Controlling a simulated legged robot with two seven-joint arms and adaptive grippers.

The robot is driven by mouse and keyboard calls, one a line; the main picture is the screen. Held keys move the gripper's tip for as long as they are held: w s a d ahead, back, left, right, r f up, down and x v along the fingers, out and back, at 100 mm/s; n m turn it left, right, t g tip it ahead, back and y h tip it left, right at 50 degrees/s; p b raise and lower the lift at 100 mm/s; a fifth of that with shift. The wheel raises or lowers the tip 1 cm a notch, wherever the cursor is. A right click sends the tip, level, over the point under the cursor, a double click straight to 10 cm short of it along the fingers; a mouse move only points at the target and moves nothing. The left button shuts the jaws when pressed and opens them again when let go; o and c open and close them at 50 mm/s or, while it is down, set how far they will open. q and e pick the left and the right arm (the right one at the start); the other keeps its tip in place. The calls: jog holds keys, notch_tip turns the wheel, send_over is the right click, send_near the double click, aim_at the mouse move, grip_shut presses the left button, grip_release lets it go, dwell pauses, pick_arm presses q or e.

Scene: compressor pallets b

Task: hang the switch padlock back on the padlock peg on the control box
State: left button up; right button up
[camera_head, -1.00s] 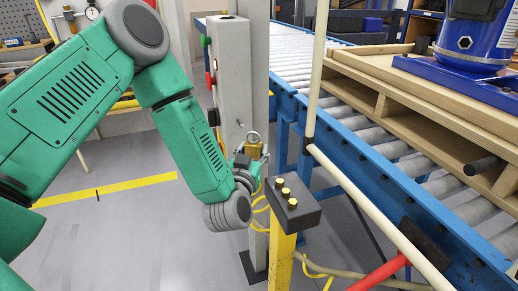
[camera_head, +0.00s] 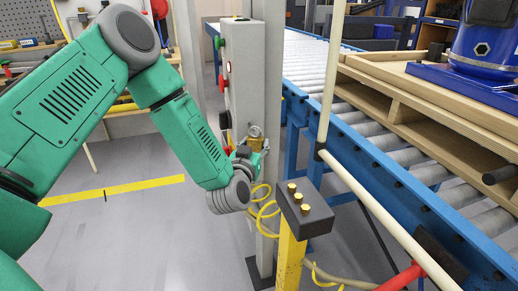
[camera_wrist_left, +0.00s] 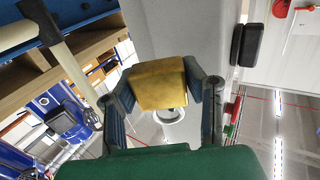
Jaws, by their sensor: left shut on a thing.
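The brass padlock (camera_head: 257,142) is between the fingers of my left gripper (camera_head: 248,153), at the front of the grey control box (camera_head: 248,75). In the left wrist view the padlock body (camera_wrist_left: 159,84) is pinched between both fingers of the gripper (camera_wrist_left: 160,95). Its pale shackle ring (camera_wrist_left: 169,116) shows below the body. In the head view the shackle sits close to the box face. The padlock peg is hidden now, and I cannot tell whether the shackle is around it. My right gripper is out of view.
A yellow post with a dark button box (camera_head: 303,213) stands just right of my left gripper, with a coiled yellow cable beside it. A blue roller conveyor (camera_head: 375,160) carrying wooden pallets (camera_head: 440,97) runs along the right. The floor at left is clear.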

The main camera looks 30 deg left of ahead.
pick_arm(q)
jog(key=shift+w+a+f, duration=0.1)
jog(key=shift+w+a, duration=0.3)
jog(key=shift+a, duration=0.2)
jog(key=shift+w+a, duration=0.2)
jog(key=shift+w, duration=0.15)
jog(key=shift+w+a+f+b, duration=0.1)
jog(key=shift+w+f+b, duration=0.1)
jog(key=shift+b, duration=0.1)
jog(key=shift+a+f, duration=0.15)
jog(key=shift+a, duration=0.2)
grip_shut()
jog(key=o, duration=1.2)
grip_release()
jog(key=shift+c, duration=0.2)
jog(key=o, duration=0.3)
jog(key=shift+w+f, duration=0.15)
jog(key=shift+w+a+f, duration=0.15)
jog(key=shift+a, duration=0.1)
